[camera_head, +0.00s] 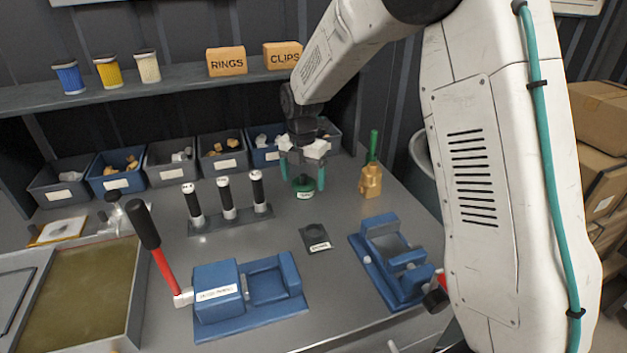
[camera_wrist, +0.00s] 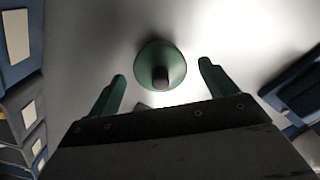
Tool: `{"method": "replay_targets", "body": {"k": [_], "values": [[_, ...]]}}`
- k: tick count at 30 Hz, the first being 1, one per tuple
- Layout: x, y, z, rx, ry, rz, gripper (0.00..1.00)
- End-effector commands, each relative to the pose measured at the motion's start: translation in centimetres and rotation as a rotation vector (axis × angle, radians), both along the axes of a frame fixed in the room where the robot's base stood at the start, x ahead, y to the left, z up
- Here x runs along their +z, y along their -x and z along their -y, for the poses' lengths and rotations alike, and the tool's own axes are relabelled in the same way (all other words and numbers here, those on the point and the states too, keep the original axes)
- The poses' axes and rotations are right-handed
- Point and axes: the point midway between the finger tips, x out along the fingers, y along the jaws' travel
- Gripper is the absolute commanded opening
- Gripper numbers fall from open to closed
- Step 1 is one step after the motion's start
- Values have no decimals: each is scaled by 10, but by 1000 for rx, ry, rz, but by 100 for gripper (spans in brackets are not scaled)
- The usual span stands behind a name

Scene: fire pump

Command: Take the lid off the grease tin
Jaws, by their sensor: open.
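The grease tin (camera_head: 305,193) is a small green tin with a white label, standing upright on the grey bench near its back middle. Its round green lid (camera_wrist: 162,62) with a dark knob shows from above in the wrist view. My gripper (camera_head: 303,183) hangs over the tin, pointing down, with its green fingers spread to either side. In the wrist view my gripper (camera_wrist: 162,70) is open and empty, with the lid between and a little beyond the fingertips. No contact shows between fingers and lid. The lid appears to sit on the tin.
Several bins (camera_head: 170,163) line the back of the bench. A brass piece with a green handle (camera_head: 371,178) stands right of the tin. Black-handled tools on a rack (camera_head: 228,208) stand left. A dark labelled plate (camera_head: 316,238) and blue fixtures (camera_head: 250,290) lie in front.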

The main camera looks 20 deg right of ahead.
Motion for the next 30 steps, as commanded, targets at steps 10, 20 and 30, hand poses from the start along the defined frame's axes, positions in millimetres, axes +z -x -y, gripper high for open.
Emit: {"method": "replay_targets", "body": {"k": [10, 20, 30], "values": [[1, 0, 1, -2, 0, 0, 43], [4, -1, 1, -2, -1, 2, 43], [38, 6, 1, -2, 0, 1, 43]]}}
